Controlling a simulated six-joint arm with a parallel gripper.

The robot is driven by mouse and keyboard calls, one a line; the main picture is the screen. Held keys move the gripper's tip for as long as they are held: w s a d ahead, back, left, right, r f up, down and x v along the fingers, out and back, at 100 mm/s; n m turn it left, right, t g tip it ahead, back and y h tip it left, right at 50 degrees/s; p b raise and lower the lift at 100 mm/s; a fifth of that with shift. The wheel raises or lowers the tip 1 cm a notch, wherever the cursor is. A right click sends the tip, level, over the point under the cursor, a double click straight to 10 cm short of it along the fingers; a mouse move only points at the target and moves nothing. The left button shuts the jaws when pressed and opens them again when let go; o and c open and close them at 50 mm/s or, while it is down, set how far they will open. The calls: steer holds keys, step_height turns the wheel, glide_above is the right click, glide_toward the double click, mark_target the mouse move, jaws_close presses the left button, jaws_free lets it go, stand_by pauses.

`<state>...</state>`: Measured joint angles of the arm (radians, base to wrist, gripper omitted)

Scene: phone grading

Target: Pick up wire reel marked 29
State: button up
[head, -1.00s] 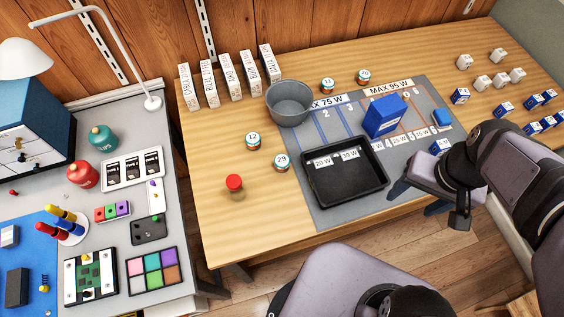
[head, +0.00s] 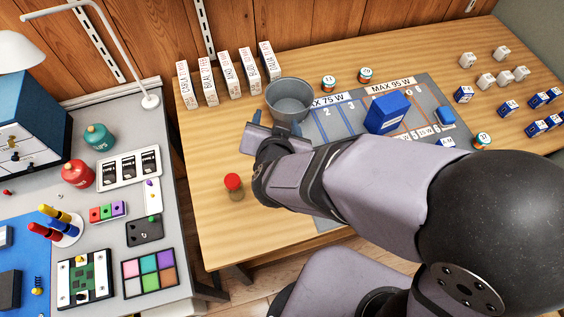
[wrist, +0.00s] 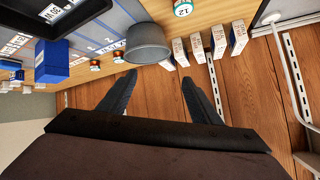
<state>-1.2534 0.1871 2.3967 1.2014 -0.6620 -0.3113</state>
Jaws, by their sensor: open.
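The wire reel marked 29 is not visible now. Its earlier spot on the wooden table, left of the black tray, is covered by my arm in the head view. My gripper (head: 277,121) is over the table's left part, in front of the grey bowl (head: 289,100). In the wrist view my gripper (wrist: 158,77) has its fingers apart with nothing between them. A reel marked 12 (wrist: 183,12) shows at the top of the wrist view. Two other reels stand at the back, one left (head: 328,83) and one right (head: 365,75).
White upright boxes (head: 228,74) line the back left. A blue box (head: 387,112) stands on the grey mat (head: 438,97). Another reel (head: 482,140) is at the right. The black tray (wrist: 10,64) shows in the wrist view.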

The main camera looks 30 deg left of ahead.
steer(key=s+d+t+h, duration=0.25)
steer(key=s+t, duration=0.25)
steer(key=s, duration=0.4)
steer(key=f, duration=1.3)
steer(key=shift+w+d+f+b, duration=0.2)
steer(key=shift+d+f+b, duration=0.15)
steer(key=shift+f, duration=0.7)
steer(key=shift+p+x, duration=0.65)
steer(key=shift+x, duration=1)
steer(key=shift+p+x, duration=0.6)
steer(key=shift+x, duration=1.45)
steer(key=shift+a+r, duration=0.1)
steer(key=shift+a, duration=0.05)
steer(key=c, duration=1.1)
